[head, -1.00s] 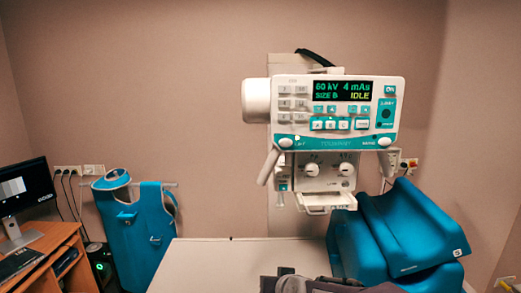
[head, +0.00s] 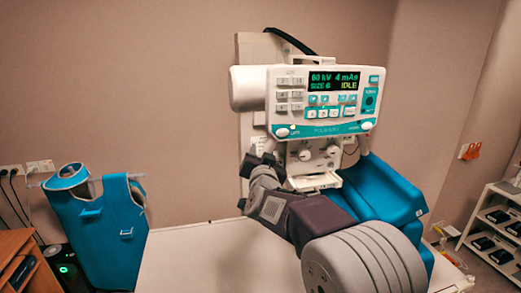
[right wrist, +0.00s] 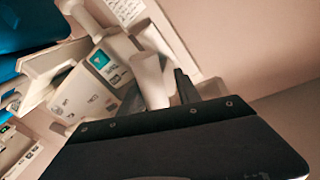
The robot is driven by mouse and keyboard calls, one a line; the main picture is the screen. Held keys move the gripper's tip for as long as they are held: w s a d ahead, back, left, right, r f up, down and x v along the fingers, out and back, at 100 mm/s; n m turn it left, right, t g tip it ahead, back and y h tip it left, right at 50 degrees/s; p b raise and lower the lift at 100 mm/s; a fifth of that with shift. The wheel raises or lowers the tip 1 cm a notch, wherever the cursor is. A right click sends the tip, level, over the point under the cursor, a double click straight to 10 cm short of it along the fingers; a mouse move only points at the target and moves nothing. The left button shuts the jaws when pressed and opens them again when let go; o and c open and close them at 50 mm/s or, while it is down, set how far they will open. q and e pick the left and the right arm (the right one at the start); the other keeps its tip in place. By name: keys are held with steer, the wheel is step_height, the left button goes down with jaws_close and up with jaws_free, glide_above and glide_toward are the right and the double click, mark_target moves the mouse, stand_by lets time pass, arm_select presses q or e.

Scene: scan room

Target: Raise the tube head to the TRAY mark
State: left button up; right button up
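The tube head (head: 325,128) is a white and teal unit with a lit panel reading 60 kV, 4 mAs and IDLE, on a pale wall column (head: 251,50). My right gripper (head: 262,161) is raised at its lower left side, over the left handle. In the right wrist view a white handle (right wrist: 152,80) stands beside a dark finger of my right gripper, apparently between the fingers, with a gap to that finger. The fingers look open. I cannot make out a TRAY mark. My left gripper is not in view.
A white table (head: 200,260) lies below the tube head. Blue cushions (head: 390,195) stand behind my right arm. A blue apron (head: 105,215) hangs at the left. A shelf cart (head: 490,235) stands at the right. A sheet with writing (right wrist: 122,10) is on the column.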

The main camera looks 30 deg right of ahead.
steer(key=shift+w+d+f, duration=0.2)
steer(key=shift+w+d, duration=0.3)
steer(key=shift+w, duration=0.25)
steer(key=shift+s+d+r, duration=0.15)
steer(key=shift+s+r, duration=0.05)
steer(key=shift+s, duration=0.35)
steer(key=shift+s+a+r, duration=0.1)
steer(key=shift+s+a, duration=0.1)
steer(key=c, duration=0.4)
jaws_close()
